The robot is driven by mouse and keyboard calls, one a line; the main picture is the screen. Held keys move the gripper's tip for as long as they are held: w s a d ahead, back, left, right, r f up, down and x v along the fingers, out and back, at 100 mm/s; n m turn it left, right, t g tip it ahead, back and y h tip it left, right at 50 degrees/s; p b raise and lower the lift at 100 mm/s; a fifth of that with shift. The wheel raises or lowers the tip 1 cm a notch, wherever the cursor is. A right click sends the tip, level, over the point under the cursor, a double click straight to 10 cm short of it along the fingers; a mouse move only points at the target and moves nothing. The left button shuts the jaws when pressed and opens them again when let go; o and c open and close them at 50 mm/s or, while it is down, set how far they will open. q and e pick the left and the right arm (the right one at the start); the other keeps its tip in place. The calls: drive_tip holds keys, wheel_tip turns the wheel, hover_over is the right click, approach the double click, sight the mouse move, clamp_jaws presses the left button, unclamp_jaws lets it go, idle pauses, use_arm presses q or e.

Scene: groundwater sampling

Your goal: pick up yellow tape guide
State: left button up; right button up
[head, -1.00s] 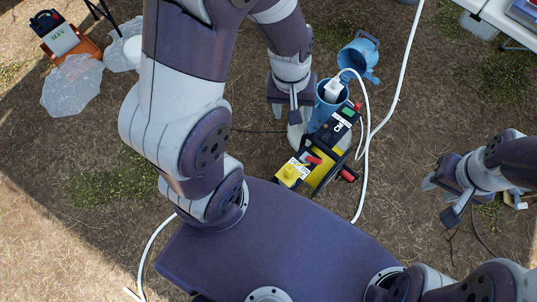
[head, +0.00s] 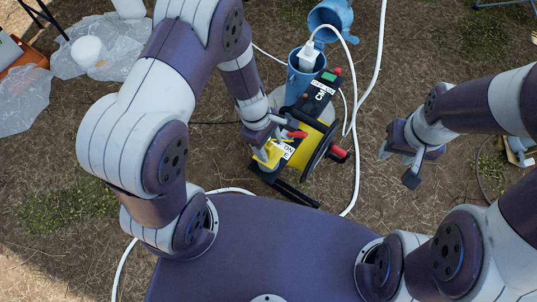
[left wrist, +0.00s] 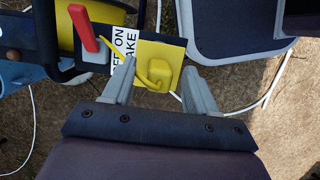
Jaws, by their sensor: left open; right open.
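The yellow tape guide (left wrist: 155,78) shows in the left wrist view as a bent, hook-like yellow piece in front of a yellow plate on the reel unit. It is also visible in the head view (head: 268,153), partly hidden by my gripper. My left gripper (left wrist: 158,75) is open, with its two fingers on either side of the guide; I cannot tell whether they touch it. It also shows over the reel's near left corner in the head view (head: 262,140). My right gripper (head: 400,165) is open and empty, off to the right above bare ground.
The yellow and black tape reel (head: 305,145) has a red lever (left wrist: 84,30) and a red knob (head: 340,153). A blue well pipe (head: 298,80) with a white hose stands behind it. White bottles and plastic sheeting (head: 92,50) lie at the back left.

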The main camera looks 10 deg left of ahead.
use_arm(q)
drive_tip(key=x, duration=0.2)
drive_tip(key=shift+f, duration=0.35)
drive_tip(key=shift+r, duration=0.15)
clamp_jaws()
